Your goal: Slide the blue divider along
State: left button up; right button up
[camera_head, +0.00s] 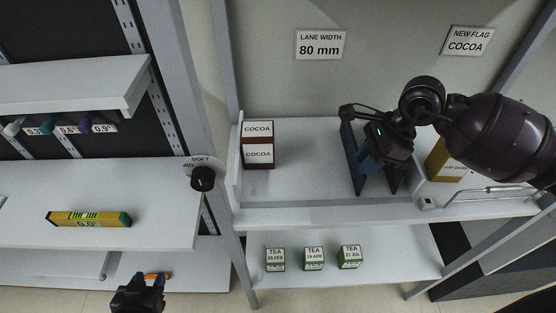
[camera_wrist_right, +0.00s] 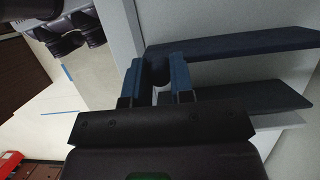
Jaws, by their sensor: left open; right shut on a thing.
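The blue divider (camera_head: 351,158) stands upright on the upper shelf, right of the dark red cocoa boxes (camera_head: 258,153). In the right wrist view the divider (camera_wrist_right: 240,44) shows as a long dark blue panel, with a second dark panel (camera_wrist_right: 255,94) alongside it. My right gripper (camera_head: 372,166) is at the divider; its blue fingers (camera_wrist_right: 157,78) are shut around a dark rounded part beside the panel. The arm hides part of the divider in the head view. My left gripper (camera_head: 140,290) is open and empty at the bottom, low in front of the shelves.
An orange-brown box (camera_head: 444,160) stands on the shelf right of my right gripper, partly hidden. Shelf space (camera_head: 305,160) between the cocoa boxes and divider is clear. A sign (camera_head: 320,44) reads "LANE WIDTH 80 mm". Green tea boxes (camera_head: 313,258) stand on the lower shelf.

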jog(key=w+a+b, duration=0.1)
jog(key=a+b, duration=0.2)
jog(key=a, duration=1.5)
jog(key=shift+w+a+r, duration=0.15)
jog(key=shift+a+r, duration=0.1)
jog(key=shift+a, duration=0.1)
jog(key=o, duration=0.8)
jog(key=shift+o, duration=0.8)
jog(key=shift+f, duration=0.15)
jog(key=v, duration=1.1)
jog(key=shift+f, duration=0.1)
